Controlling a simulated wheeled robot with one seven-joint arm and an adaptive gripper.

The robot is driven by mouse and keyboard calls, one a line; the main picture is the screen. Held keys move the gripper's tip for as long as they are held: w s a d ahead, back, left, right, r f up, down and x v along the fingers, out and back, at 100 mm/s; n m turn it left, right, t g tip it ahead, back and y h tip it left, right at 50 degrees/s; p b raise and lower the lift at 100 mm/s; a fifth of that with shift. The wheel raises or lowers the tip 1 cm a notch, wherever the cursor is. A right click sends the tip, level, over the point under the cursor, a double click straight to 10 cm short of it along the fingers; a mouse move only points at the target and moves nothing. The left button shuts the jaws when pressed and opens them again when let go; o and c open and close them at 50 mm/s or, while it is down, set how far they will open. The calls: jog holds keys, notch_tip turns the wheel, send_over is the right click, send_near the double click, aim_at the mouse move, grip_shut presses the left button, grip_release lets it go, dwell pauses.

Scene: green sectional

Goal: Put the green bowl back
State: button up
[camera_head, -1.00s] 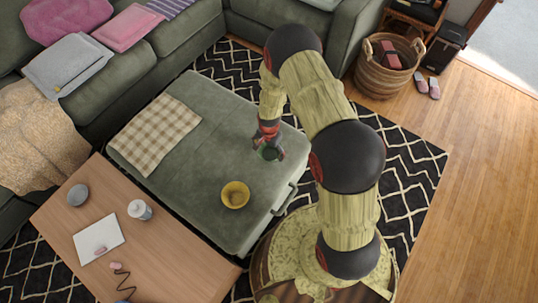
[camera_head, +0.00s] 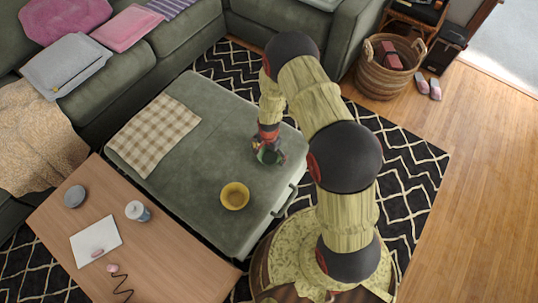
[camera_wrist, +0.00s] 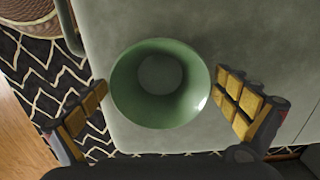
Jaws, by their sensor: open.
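The green bowl (camera_wrist: 160,84) sits upright on the green ottoman (camera_wrist: 240,30), near its edge, and looks empty. In the wrist view my gripper (camera_wrist: 168,112) is open, with one finger on each side of the bowl and a visible gap to it on both sides. In the head view my gripper (camera_head: 268,155) is low over the ottoman, and the green bowl (camera_head: 268,156) is partly hidden by it. I cannot tell the exact height of the fingertips above the ottoman.
A yellow bowl (camera_head: 235,196) stands on the ottoman in front of my gripper. A checkered cloth (camera_head: 153,135) lies at its left. A wooden table (camera_head: 160,260) holds a cup (camera_head: 137,211), a grey round object (camera_head: 75,196) and a white sheet (camera_head: 95,241). A wicker basket (camera_head: 385,75) stands behind right.

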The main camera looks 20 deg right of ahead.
notch_tip(320, 180, up, 12)
jog(key=p, duration=0.5)
notch_tip(320, 180, up, 31)
jog(key=n+t, duration=0.3)
jog(key=n, duration=0.2)
send_over(269, 159)
jog(key=s, duration=0.1)
jog(key=s+r+n+t, duration=0.2)
jog(key=s+r+n, duration=0.3)
jog(key=s+r, duration=1.3)
jog(key=s, duration=0.3)
jog(key=shift+n+t, duration=0.3)
jog(key=shift+n, duration=0.1)
jog(key=shift+d+r, duration=0.1)
jog(key=shift+c, duration=0.3)
